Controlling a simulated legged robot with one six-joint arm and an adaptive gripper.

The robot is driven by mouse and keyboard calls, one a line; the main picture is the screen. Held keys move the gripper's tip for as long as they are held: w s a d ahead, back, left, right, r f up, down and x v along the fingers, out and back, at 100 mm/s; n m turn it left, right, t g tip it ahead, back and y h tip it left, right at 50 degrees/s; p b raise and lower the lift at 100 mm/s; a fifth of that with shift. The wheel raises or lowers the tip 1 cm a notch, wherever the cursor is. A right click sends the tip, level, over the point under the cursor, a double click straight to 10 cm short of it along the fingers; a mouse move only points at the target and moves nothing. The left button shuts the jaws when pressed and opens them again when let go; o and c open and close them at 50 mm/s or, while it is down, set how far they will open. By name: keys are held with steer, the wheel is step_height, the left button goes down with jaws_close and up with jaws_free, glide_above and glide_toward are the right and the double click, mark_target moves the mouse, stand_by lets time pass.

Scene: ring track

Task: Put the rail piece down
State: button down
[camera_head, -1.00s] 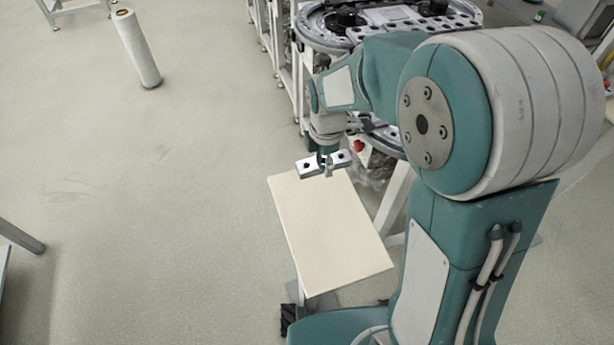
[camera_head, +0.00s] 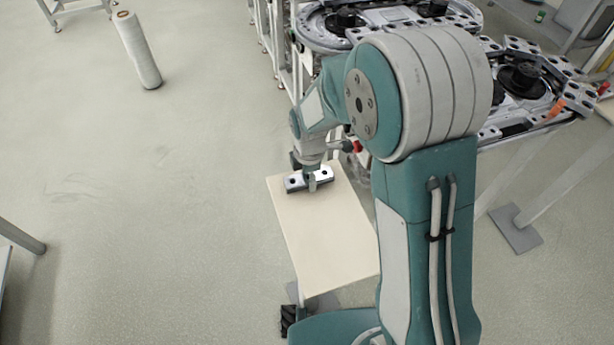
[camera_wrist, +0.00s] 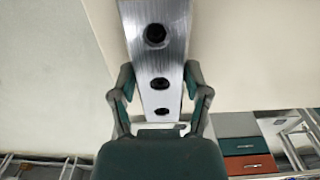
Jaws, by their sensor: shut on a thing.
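The rail piece (camera_head: 296,183) is a short silvery metal bar with dark holes. It is over the far end of the cream board (camera_head: 325,235) in the head view. My gripper (camera_head: 312,180) is shut on it from above. In the wrist view, the rail piece (camera_wrist: 158,50) shows three holes in a line, and the two fingers of my gripper (camera_wrist: 159,98) press on its sides. The cream board (camera_wrist: 245,50) shows behind it. I cannot tell whether the rail piece touches the board.
The ring track (camera_head: 335,25) with its metal plates stands behind my arm at the upper right. A white roll (camera_head: 137,50) stands on the floor at the upper left. The near part of the board is bare. Floor to the left is open.

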steer(key=shift+f, duration=0.1)
steer(key=shift+c, duration=0.3)
jaws_free()
step_height(320, 180, up, 12)
steer(key=s+d+r+m+t, duration=0.2)
steer(key=s+d+r+m, duration=0.4)
steer(key=s+m, duration=0.4)
steer(key=s+d+r+m+t, duration=0.3)
steer(key=s+d+r+m, duration=0.3)
steer(key=s+m, duration=0.3)
steer(key=shift+s+d+m+t, duration=0.3)
steer(key=shift+s+d+m, duration=0.1)
steer(key=shift+m, duration=0.7)
